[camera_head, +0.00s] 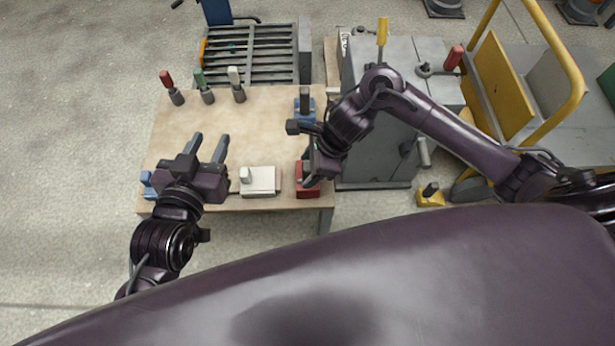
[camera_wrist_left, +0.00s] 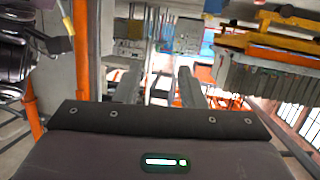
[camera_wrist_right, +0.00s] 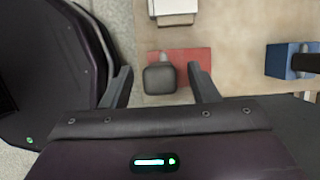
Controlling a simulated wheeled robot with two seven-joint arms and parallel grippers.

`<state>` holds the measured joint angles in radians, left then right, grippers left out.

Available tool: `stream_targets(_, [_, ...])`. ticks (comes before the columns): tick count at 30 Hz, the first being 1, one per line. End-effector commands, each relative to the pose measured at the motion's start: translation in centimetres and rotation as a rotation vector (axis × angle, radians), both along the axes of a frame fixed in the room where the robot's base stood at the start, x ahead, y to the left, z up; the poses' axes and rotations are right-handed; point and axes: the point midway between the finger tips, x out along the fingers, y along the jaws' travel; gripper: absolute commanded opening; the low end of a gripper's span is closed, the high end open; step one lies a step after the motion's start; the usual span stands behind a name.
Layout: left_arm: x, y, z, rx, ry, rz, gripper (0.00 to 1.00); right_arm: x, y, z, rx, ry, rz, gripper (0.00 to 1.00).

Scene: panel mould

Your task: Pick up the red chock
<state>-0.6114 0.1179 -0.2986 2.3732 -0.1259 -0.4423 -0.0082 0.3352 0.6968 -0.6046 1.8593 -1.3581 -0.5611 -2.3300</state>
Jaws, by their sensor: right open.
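The red chock (camera_head: 308,186) sits at the front right corner of the wooden table (camera_head: 225,125). In the right wrist view the red chock (camera_wrist_right: 184,59) shows its dark knob between the two fingers. My right gripper (camera_head: 311,172) is over the chock, partly hidden by its own arm in the head view. In its wrist view the right gripper (camera_wrist_right: 162,85) is open, with a finger on either side of the knob. My left gripper (camera_head: 210,143) is open and empty above the left part of the table, its fingers pointing away; its wrist view (camera_wrist_left: 159,90) shows nothing between them.
A white chock (camera_head: 260,181) lies left of the red one. Blue chocks stand at the back right (camera_head: 305,107) and front left (camera_head: 148,187). Several handled pieces (camera_head: 207,88) stand at the back left. A grey cabinet (camera_head: 375,150) is right of the table.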

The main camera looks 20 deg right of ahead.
Motion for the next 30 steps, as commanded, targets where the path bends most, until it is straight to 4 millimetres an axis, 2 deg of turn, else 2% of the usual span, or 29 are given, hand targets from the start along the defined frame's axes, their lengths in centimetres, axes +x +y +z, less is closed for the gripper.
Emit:
stream_targets(3, [0.5,0.0,1.4,-0.026,-0.064,0.004,0.36,0.0,0.2,-0.7,-0.001,0.000,0.000,0.55])
stream_targets(6, [0.6,0.0,2.0,-0.036,-0.087,0.005,0.36,0.1,0.3,-0.9,0.000,0.000,0.000,0.55])
stream_targets(13, [0.6,-0.1,2.1,-0.038,-0.091,0.005,0.36,0.1,0.3,-0.9,0.000,0.000,0.000,0.55])
stream_targets(26, [0.6,-0.1,2.1,-0.037,-0.091,0.005,0.36,0.1,0.3,-0.8,-0.001,0.000,0.000,0.00])
stream_targets(30, [0.6,-0.1,2.1,-0.037,-0.091,0.005,0.36,0.1,0.3,-0.8,-0.001,0.000,0.000,0.00])
